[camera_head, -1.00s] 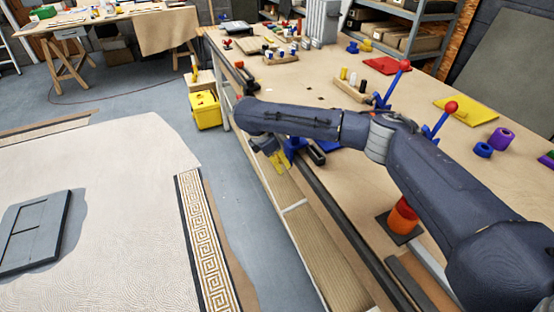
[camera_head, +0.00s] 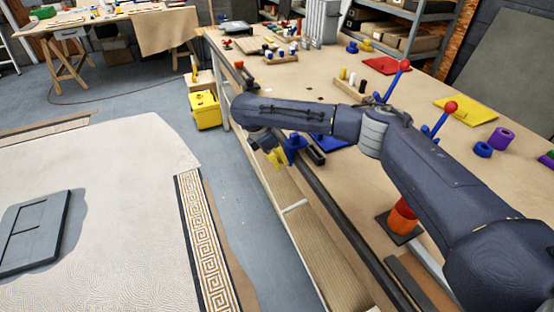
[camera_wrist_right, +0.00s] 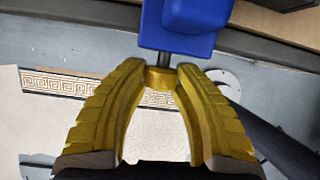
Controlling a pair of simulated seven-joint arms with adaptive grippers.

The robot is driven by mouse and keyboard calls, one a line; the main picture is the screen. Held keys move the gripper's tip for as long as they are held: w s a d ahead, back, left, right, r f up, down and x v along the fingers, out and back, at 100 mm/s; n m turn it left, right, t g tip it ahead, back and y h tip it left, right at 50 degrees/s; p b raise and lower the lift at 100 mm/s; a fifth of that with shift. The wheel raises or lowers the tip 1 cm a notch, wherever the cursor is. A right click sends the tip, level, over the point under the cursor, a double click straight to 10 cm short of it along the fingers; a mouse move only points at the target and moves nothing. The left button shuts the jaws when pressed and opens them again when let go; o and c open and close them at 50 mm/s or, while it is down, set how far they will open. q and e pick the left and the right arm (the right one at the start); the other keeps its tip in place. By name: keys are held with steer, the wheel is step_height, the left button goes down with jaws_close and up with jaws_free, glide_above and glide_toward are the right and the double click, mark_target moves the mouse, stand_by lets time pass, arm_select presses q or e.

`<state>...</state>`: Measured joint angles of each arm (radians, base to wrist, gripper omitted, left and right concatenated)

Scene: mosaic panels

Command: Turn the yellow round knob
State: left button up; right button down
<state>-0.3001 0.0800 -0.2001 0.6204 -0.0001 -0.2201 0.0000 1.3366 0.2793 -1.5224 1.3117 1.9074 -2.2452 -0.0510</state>
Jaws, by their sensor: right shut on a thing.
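The yellow round knob (camera_wrist_right: 160,79) sits on a short dark shaft under a blue block (camera_wrist_right: 180,25) in the right wrist view. My right gripper (camera_wrist_right: 158,84) has its yellow fingers closed on the knob from both sides. In the head view the right gripper (camera_head: 275,158) is beside the blue block (camera_head: 294,146) at the workbench's front edge. The knob is too small and hidden to make out there. My left gripper is not in view.
The workbench (camera_head: 330,183) carries blue levers with red ball tops (camera_head: 404,66), an orange-red cylinder (camera_head: 403,217) and several coloured pieces. A yellow box (camera_head: 205,110) stands on the floor to the left.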

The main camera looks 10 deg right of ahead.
mark_target(276, 156)
steer(key=shift+a+n+g+h, duration=0.15)
steer(key=shift+n+g+h, duration=0.35)
steer(key=shift+g, duration=1.5)
steer(key=shift+f+g, duration=0.1)
steer(key=shift+g, duration=0.6)
steer(key=c, duration=1)
jaws_free()
step_height(276, 156, up, 10)
steer(key=shift+r, duration=0.1)
